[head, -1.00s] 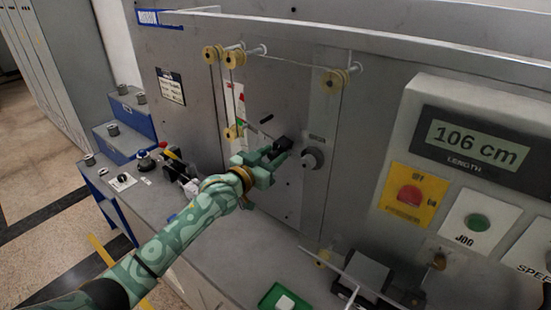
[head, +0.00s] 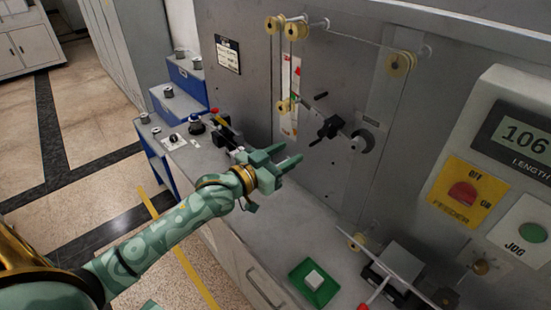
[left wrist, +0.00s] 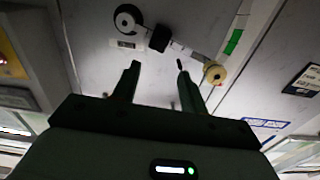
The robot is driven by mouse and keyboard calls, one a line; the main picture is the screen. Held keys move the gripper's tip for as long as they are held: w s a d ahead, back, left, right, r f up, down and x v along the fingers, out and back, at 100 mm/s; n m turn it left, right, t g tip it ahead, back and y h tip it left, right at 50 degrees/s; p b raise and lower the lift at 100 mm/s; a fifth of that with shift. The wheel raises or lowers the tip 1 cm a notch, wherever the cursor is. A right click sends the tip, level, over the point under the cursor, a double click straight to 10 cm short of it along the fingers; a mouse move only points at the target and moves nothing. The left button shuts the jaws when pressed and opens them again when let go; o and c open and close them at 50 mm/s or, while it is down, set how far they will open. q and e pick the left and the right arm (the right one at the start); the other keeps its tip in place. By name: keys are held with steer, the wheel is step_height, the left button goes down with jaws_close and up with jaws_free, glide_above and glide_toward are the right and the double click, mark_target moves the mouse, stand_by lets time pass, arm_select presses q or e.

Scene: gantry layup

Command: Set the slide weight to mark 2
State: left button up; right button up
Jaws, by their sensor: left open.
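The slide weight (head: 328,128) is a small black block on a slanted thin lever arm (head: 314,110). The lever runs from a round grey pivot knob (head: 363,141) up and left toward a yellow roller (head: 284,106). My left gripper (head: 292,155) is open and empty, below and left of the weight, apart from it. In the left wrist view the weight (left wrist: 160,38) sits close to the pivot (left wrist: 128,19), beyond the open fingers (left wrist: 158,75). The mark numbers on the lever are too small to read.
Yellow pulleys (head: 400,64) with a line stand above the lever. A green tray (head: 313,284) with a white block lies on the bench. The control box (head: 500,165) is at the right. Blue steps with grey weights (head: 180,90) stand at the left.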

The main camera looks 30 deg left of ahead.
arm_select(q)
steer(key=v, duration=0.3)
stand_by(0.5)
